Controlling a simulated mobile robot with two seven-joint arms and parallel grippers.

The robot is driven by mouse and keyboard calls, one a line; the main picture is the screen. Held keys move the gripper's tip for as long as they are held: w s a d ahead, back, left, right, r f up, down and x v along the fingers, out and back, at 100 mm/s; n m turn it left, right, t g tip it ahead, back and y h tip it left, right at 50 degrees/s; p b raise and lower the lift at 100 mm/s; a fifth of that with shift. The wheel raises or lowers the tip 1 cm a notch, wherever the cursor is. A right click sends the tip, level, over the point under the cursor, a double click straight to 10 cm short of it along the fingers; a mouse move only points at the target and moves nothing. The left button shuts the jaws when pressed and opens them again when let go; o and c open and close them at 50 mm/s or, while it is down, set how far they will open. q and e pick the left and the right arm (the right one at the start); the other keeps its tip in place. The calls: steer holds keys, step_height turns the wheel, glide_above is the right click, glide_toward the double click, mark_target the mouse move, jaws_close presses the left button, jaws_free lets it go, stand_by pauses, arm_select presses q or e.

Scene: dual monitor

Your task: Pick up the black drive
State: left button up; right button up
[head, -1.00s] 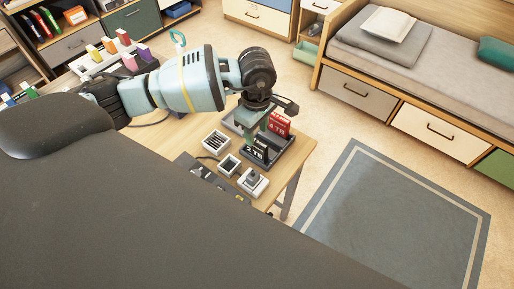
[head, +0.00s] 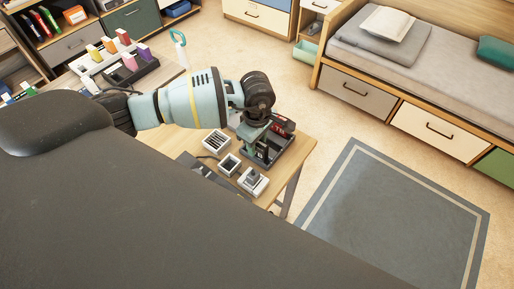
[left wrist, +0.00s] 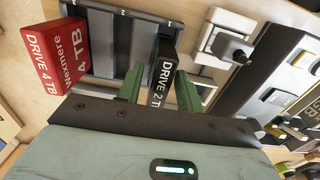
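The black drive (left wrist: 162,82), labelled DRIVE 2 TB, stands in a dark slotted tray (left wrist: 105,20) in the left wrist view. My left gripper (left wrist: 159,90) is open, with its two green fingers on either side of the drive. A narrow gap shows on the drive's left; on its right I cannot tell whether the finger touches. In the head view my left gripper (head: 254,146) is low over the tray (head: 288,149) and hides most of the black drive. The red 4 TB drive (left wrist: 54,56) stands beside it; it also shows in the head view (head: 284,125). My right gripper is not in view.
Small white-rimmed boxes (head: 215,143) and a white switch-like block (head: 253,182) sit on the wooden desk (head: 293,160) close to the tray. A dark holder with coloured items (head: 130,68) stands at the far left. Floor lies beyond the desk's right edge.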

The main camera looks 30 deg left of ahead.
arm_select(q)
jaws_close()
steer(key=shift+r, duration=0.15)
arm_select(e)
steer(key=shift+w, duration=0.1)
arm_select(q)
step_height(320, 180, up, 10)
steer(key=shift+f, duration=0.1)
stand_by(0.5)
